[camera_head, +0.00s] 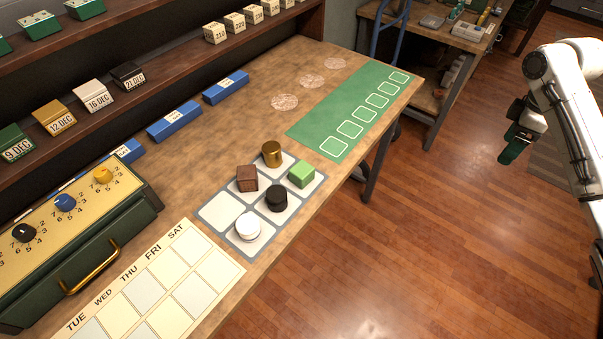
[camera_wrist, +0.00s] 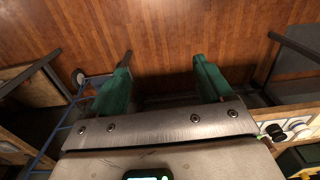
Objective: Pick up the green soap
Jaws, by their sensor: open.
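The green soap (camera_head: 301,174) is a light green block on a tray (camera_head: 211,214) with pale square cells, on the wooden workbench. It sits in the right-hand column of cells, toward the bench's front edge. My gripper (camera_head: 515,144) is at the right of the head view, over the floor and well apart from the bench. In the wrist view its two green fingers (camera_wrist: 163,80) are spread with nothing between them. The soap is not clearly seen in the wrist view.
Near the soap stand a gold cylinder (camera_head: 271,153), a brown cube (camera_head: 247,178), a black round piece (camera_head: 276,198) and a white round piece (camera_head: 248,226). A green mat (camera_head: 326,128) lies behind. A weekday chart (camera_head: 160,285) lies in front.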

